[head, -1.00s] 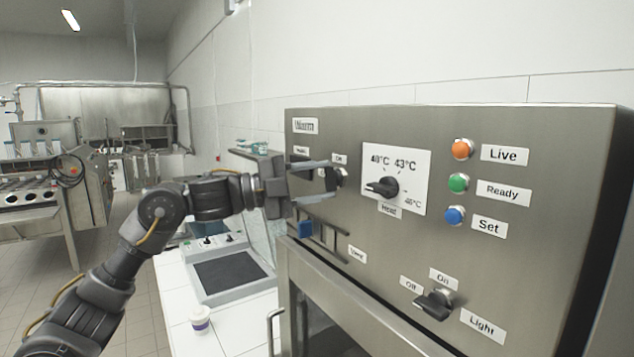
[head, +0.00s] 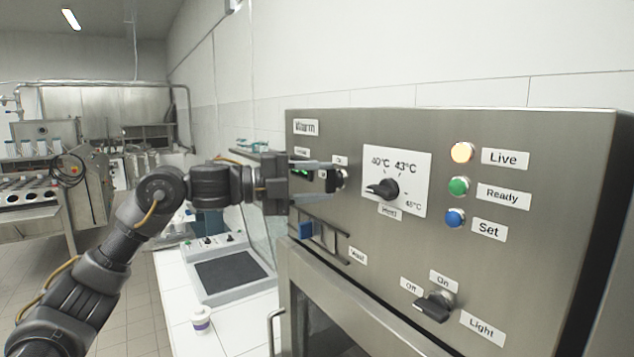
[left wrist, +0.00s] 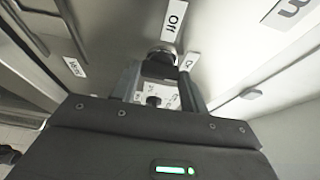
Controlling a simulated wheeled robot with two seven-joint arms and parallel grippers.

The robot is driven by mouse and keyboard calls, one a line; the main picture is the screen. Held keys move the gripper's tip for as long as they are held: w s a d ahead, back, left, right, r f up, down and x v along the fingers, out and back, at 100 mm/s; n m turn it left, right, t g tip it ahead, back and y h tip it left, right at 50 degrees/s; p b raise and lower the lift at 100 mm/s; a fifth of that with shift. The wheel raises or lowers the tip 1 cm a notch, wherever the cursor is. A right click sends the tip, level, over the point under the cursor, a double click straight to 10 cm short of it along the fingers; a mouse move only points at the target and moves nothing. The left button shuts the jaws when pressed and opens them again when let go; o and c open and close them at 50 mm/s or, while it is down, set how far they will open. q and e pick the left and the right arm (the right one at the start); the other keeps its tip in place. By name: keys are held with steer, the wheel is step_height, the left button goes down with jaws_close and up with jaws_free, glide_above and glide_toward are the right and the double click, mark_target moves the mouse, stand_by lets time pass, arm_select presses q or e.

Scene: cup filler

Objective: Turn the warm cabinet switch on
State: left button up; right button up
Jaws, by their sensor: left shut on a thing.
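The warm cabinet (head: 380,262) is a steel box on the right of the head view, with a control panel labelled Warm. Its black switch (head: 342,179) is at the panel's upper left, below an On label. My left gripper (head: 327,176) reaches in from the left and is shut on this switch. In the left wrist view the dark switch knob (left wrist: 158,69) sits between the fingers, near Off and On labels. The fingers partly hide the switch, so its exact angle is hard to tell. My right gripper is not in view.
A temperature dial (head: 383,189), a green button (head: 458,186), a blue button (head: 455,217) and a light switch (head: 434,306) are on the same panel. A handle rail is just below my gripper. A white counter with a grey device (head: 228,272) and a cup (head: 201,320) is at left.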

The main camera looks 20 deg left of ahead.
arm_select(q)
steer(key=o, duration=1)
steer(key=shift+a, duration=0.1)
steer(key=shift+b+v, duration=2.4)
steer(key=shift+v, duration=2.95)
steer(key=shift+a+f, duration=0.1)
